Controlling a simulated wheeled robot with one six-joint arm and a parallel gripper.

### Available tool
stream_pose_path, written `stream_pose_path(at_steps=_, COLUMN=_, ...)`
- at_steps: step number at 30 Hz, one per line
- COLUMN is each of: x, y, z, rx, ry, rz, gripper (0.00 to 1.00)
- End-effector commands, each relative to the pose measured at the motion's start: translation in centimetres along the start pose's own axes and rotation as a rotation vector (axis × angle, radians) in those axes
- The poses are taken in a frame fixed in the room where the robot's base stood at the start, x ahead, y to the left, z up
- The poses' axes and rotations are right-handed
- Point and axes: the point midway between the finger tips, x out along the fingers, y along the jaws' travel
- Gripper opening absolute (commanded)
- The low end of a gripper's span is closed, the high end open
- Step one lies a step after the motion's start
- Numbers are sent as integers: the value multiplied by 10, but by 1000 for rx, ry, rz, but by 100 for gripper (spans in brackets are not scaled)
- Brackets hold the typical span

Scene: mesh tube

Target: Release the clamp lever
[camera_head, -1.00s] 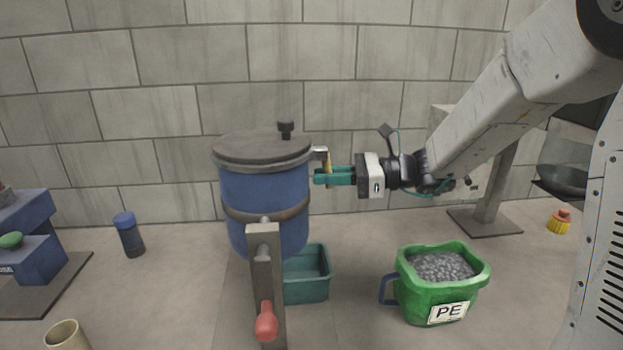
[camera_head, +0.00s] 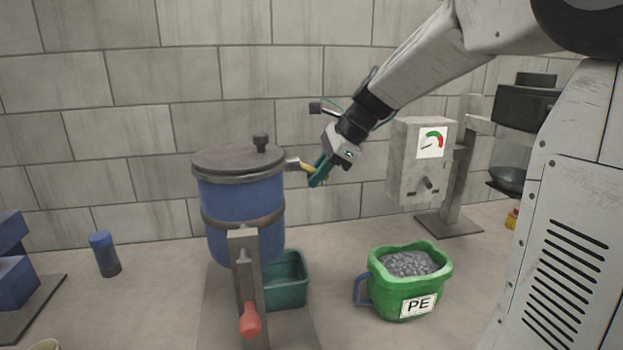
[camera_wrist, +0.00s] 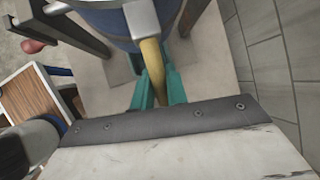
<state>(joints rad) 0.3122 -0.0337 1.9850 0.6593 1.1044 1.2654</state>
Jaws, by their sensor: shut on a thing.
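The clamp lever (camera_head: 306,168) is a short yellow handle on a metal bracket at the right of the lid rim of a blue drum (camera_head: 243,205). It points out to the right and slightly down, away from the drum. My gripper (camera_head: 318,178) comes from the upper right with its teal fingers shut on the lever. In the wrist view the yellow lever (camera_wrist: 152,62) runs between the two teal fingers (camera_wrist: 155,92), below its metal bracket (camera_wrist: 140,18). The grey lid (camera_head: 238,158) with a dark knob lies on the drum.
A stand with a red-ended handle (camera_head: 250,320) is in front of the drum. A teal bin (camera_head: 290,285) sits below the drum. A green PE tub (camera_head: 405,295) of grey pellets stands right. A gauge box (camera_head: 415,165) stands behind it. A blue bottle (camera_head: 104,254) is left.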

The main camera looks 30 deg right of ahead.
Motion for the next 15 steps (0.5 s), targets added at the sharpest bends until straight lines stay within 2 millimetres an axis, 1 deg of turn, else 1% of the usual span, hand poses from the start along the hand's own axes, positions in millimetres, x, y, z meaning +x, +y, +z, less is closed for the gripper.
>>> stream_pose_path(at_steps=6, x=-9, y=-3, z=4, rx=-41, ry=175, rz=-3, gripper=0)
stream_pose_path(at_steps=15, x=-16, y=-4, z=6, rx=-72, ry=340, rz=1, gripper=0)
